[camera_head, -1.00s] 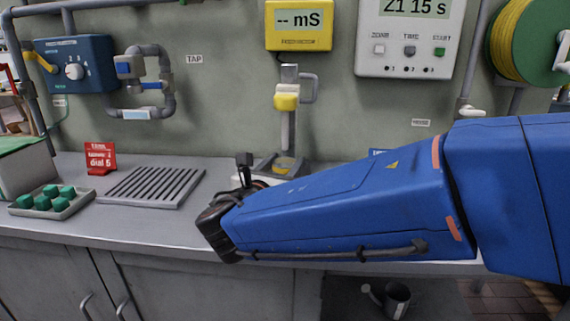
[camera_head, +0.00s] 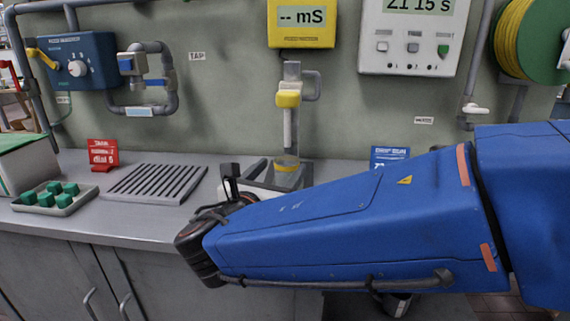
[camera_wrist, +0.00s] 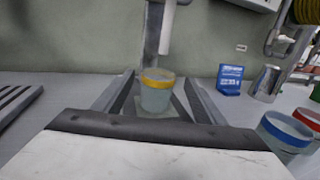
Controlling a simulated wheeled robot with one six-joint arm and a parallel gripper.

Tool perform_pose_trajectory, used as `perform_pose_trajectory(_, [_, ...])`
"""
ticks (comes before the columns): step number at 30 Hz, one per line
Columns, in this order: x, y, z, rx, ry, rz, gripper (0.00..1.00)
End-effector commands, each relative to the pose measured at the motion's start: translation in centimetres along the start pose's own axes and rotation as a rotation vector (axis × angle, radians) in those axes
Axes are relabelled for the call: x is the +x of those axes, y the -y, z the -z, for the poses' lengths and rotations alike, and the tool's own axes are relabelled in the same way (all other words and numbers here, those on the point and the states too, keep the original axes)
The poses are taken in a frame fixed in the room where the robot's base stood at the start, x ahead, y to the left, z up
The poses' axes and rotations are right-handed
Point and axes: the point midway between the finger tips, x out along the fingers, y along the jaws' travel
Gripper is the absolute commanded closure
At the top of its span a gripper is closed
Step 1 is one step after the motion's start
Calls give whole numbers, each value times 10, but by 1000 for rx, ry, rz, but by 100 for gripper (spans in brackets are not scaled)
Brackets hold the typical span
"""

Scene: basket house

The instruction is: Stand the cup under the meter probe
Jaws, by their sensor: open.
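A clear cup with a yellow rim band (camera_wrist: 157,92) stands upright on a small pale plate below the meter probe; the cup also shows in the head view (camera_head: 287,168). The white probe (camera_wrist: 167,30) hangs above the cup, its lower end apparently clear of the rim. The probe has a yellow holder (camera_head: 288,99) below the yellow meter (camera_head: 300,22), which reads "-- mS". My gripper (camera_wrist: 158,77) is open, with one grey finger on each side of the cup and visible gaps. My arm hides part of the counter in the head view.
Cups with blue (camera_wrist: 286,130) and red (camera_wrist: 308,118) rims stand at right in the wrist view, near a metal jug (camera_wrist: 267,83) and a blue sign (camera_wrist: 230,78). A slatted drain (camera_head: 155,183) and a tray of green cubes (camera_head: 55,198) lie left.

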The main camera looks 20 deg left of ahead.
Motion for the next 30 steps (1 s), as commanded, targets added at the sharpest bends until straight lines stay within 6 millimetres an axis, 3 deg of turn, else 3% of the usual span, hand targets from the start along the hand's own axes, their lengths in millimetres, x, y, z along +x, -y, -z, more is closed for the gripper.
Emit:
perform_pose_trajectory(6, [-37,-1,0,0,-1,-3,35])
perform_pose_trajectory(12, [-58,-1,0,0,0,-2,35])
perform_pose_trajectory(30, [-66,0,0,0,0,1,35])
